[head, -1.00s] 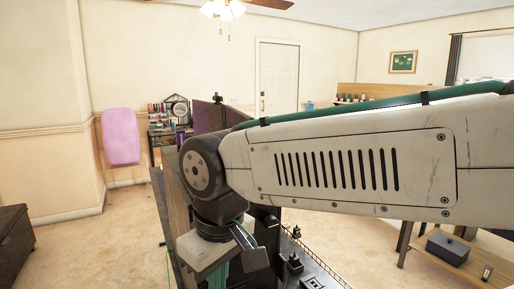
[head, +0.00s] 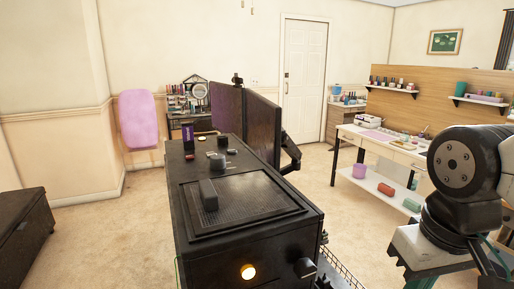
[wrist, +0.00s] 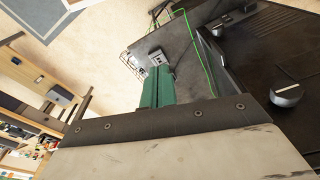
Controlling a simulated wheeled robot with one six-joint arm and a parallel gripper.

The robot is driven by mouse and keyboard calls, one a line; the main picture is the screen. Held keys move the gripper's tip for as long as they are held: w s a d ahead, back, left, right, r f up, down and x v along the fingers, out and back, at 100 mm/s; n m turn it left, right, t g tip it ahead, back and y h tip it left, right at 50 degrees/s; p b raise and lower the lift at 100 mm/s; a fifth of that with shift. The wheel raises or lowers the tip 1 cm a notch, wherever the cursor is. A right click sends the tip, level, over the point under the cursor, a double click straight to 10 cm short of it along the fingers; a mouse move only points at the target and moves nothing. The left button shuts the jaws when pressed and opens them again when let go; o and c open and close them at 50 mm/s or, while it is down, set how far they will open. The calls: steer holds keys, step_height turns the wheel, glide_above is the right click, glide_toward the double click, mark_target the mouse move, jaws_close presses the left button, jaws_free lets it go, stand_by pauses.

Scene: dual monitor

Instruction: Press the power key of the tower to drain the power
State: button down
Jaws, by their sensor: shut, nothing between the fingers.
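The black tower (head: 245,245) stands in the lower middle of the head view, its mesh top facing up. A round orange-lit key (head: 248,271) is on its near face, low in the picture. A dark knob (head: 305,268) sticks out to the right of that key. In the wrist view, my gripper (wrist: 158,74) shows as two green fingers, shut and empty, pointing toward a dark surface with a small grey box. A dark panel with a knob (wrist: 287,94) lies to its right. The lit key is not visible there. In the head view my arm is right of the tower, clear of it.
Two dark monitors (head: 245,122) stand behind the tower. Small items lie on the tower's top. A wire rack (head: 340,280) is right of the tower. A white desk (head: 385,150) is at the right, a dark chest (head: 22,225) at the left. Carpet between is clear.

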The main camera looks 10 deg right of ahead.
step_height(320, 180, up, 22)
steer(key=m+t+y, duration=0.3)
steer(key=m+t, duration=0.2)
steer(key=t, duration=0.2)
glide_above(234, 152)
steer(key=shift+a, duration=0.1)
steer(key=shift+f, duration=0.1)
steer(key=shift+f, duration=4.4)
steer(key=shift+f, duration=0.1)
steer(key=shift+f, duration=0.3)
